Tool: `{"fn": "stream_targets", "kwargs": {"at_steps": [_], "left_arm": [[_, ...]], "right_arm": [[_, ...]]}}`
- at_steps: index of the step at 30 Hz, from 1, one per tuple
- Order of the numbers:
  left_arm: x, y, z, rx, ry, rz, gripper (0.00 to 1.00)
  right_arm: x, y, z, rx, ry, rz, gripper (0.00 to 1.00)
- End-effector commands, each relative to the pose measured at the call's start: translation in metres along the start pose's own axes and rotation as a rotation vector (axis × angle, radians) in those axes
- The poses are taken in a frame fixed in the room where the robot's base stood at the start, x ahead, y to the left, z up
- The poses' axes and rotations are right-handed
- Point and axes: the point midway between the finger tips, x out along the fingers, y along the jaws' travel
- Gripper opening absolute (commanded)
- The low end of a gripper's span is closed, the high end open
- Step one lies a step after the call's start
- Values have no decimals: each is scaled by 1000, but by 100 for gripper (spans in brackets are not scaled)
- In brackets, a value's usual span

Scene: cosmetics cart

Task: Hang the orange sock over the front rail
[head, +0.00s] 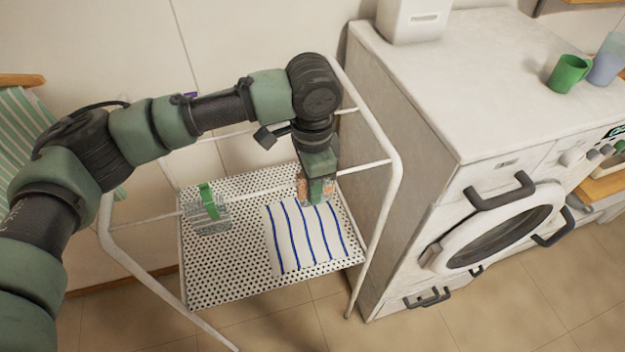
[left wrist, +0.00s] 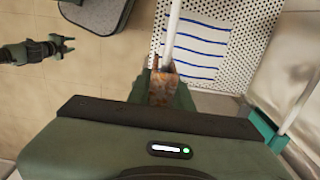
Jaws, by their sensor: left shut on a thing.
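My left gripper (head: 318,188) points down at the cart's thin white rail (head: 260,193). It is shut on the orange sock (head: 302,187), a speckled orange-brown piece that shows at the fingers. In the left wrist view the sock (left wrist: 162,86) sits between the green fingers, at the end of the white rail's visible stretch (left wrist: 172,30). Whether the sock touches the rail or straddles it I cannot tell; the fingers hide much of it. My right gripper (left wrist: 62,45) shows only in the left wrist view, open and empty, well away from the rail.
The washing machine (head: 500,215) stands close on the right. Tiled floor is clear in front.

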Motion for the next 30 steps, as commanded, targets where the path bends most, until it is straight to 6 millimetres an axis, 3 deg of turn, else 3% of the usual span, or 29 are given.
{"fn": "stream_targets", "kwargs": {"at_steps": [14,15,17,18,30], "left_arm": [[5,0,0,0,0,0,0],[5,0,0,0,0,0,26],[5,0,0,0,0,0,43],[5,0,0,0,0,0,46],[-2,0,-1,0,1,-2,46]], "right_arm": [[1,0,0,0,0,0,39],[1,0,0,0,0,0,39],[1,0,0,0,-1,0,39],[1,0,0,0,-1,0,39],[5,0,1,1,-1,0,39]]}}
